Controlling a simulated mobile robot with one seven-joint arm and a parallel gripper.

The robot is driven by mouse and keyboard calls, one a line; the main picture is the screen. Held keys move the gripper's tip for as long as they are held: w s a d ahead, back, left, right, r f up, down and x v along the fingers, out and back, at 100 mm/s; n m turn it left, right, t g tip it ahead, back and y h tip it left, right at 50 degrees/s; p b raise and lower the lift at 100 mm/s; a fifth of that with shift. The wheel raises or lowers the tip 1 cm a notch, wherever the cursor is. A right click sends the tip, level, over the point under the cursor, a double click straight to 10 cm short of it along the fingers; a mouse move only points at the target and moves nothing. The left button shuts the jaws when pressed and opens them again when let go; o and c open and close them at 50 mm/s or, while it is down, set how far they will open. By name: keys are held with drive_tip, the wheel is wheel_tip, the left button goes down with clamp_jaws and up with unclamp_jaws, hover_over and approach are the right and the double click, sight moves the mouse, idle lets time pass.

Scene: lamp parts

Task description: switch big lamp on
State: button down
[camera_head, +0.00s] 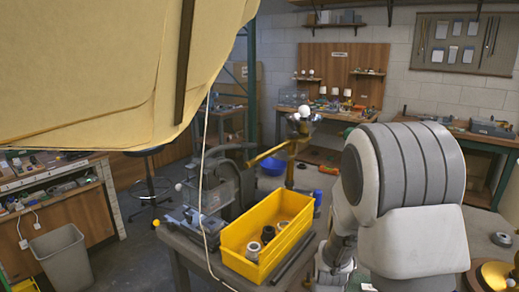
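A very large beige, pleated shade-like surface (90,70) with a dark strip fills the upper left, close to the camera; it may be the big lamp's shade. A thin pale cord (203,150) hangs below its edge and runs down past the workbench. A brass piece (492,275) shows at the lower right edge, partly cut off; I cannot tell if it belongs to a lamp. No switch can be made out. My white and grey arm (410,180) stands at the right. My gripper cannot be made out; the arm's lower end runs toward the bottom edge.
A yellow bin (265,235) with several small cylindrical parts sits on the near workbench. A grey machine (225,185) stands behind it. A grey waste bin (62,258) is on the floor at left. Benches line the back wall. Open floor shows around the stool (155,190).

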drive_tip(key=shift+f+b, duration=0.75)
drive_tip(key=shift+f, duration=0.2)
idle(0.7)
drive_tip(key=shift+r, duration=0.1)
wheel_tip(320, 180, up, 7)
drive_tip(key=p, duration=0.6)
idle(0.4)
drive_tip(key=s+r+n+t, duration=0.35)
drive_tip(key=r+n, duration=0.25)
drive_tip(key=r, duration=1.1)
drive_tip(key=s+r+n+t, duration=0.2)
drive_tip(key=s+r+n, duration=0.5)
drive_tip(key=s+r, duration=0.2)
drive_tip(key=shift+s+r, duration=0.35)
drive_tip(key=shift+s, duration=0.5)
